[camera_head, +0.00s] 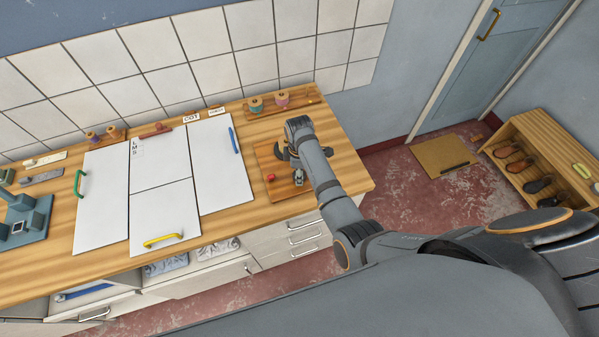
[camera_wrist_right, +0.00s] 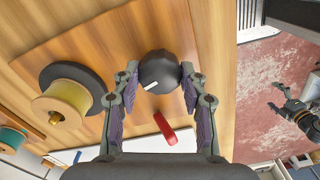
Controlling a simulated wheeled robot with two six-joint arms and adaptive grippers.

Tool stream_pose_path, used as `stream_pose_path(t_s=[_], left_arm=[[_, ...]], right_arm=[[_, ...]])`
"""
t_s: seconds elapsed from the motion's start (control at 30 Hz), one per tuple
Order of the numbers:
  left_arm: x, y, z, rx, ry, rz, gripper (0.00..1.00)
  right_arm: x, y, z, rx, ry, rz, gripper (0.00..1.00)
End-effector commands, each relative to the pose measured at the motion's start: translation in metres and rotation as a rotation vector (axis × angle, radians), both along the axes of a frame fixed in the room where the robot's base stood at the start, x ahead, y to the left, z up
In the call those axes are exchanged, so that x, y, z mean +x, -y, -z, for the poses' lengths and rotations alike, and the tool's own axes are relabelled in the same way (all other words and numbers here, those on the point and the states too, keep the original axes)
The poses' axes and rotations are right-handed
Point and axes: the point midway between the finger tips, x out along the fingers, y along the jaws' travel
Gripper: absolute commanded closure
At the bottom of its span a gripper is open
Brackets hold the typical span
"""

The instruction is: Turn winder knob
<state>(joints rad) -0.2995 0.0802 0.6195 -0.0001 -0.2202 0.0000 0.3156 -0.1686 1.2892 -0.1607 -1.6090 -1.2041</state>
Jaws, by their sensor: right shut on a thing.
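The winder knob (camera_wrist_right: 160,72) is a round black knob with a white mark pointing to the lower left in the right wrist view. It stands on a wooden board (camera_wrist_right: 125,35). My right gripper (camera_wrist_right: 159,78) is shut on it, one finger against each side. In the head view, my right arm and gripper cover the board (camera_head: 264,152) and mostly hide the knob. A red lever (camera_wrist_right: 165,128) sits just below the knob. A yellow spool (camera_wrist_right: 66,103) stands left of it. A dark gripper, likely my left (camera_wrist_right: 290,110), shows at the wrist view's right edge; its jaw opening is unclear.
The wooden worktop (camera_head: 335,165) ends just right of the board. White panels (camera_head: 220,170) lie left of it. A rack with thread spools (camera_head: 283,98) stands behind, near the tiled wall. The red floor and a shoe shelf (camera_head: 540,145) are to the right.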

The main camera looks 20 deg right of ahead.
Motion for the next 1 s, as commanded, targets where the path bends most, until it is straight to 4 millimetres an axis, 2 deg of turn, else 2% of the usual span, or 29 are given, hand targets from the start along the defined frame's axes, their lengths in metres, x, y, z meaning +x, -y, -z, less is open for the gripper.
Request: stream_pose_path(t_s=[0.27, 0.7, 0.73, 0.9, 1.0], left_arm=[[0.0, 0.0001, -0.0001, 0.0, 0.0, 0.0, 0.0], [0.0, 0.0001, -0.0002, 0.0, 0.0, 0.0, 0.0], [0.0, 0.0001, -0.0002, 0.0, 0.0, 0.0, 0.0], [0.0001, 0.0002, -0.0002, 0.0, 0.0, 0.0, 0.0], [0.0001, 0.0002, -0.0001, 0.0, 0.0, 0.0, 0.0]], right_arm=[[0.0012, -0.0004, -0.0012, 0.001, 0.003, -0.067, 0.89], [0.0013, -0.0005, -0.0012, 0.002, 0.004, -0.075, 0.89], [0.0012, -0.0005, -0.0012, 0.002, 0.004, -0.075, 0.56], [0.0009, -0.0004, -0.0009, 0.001, 0.003, -0.075, 0.34], [0.0005, -0.0003, -0.0006, 0.001, 0.001, -0.075, 0.34]])
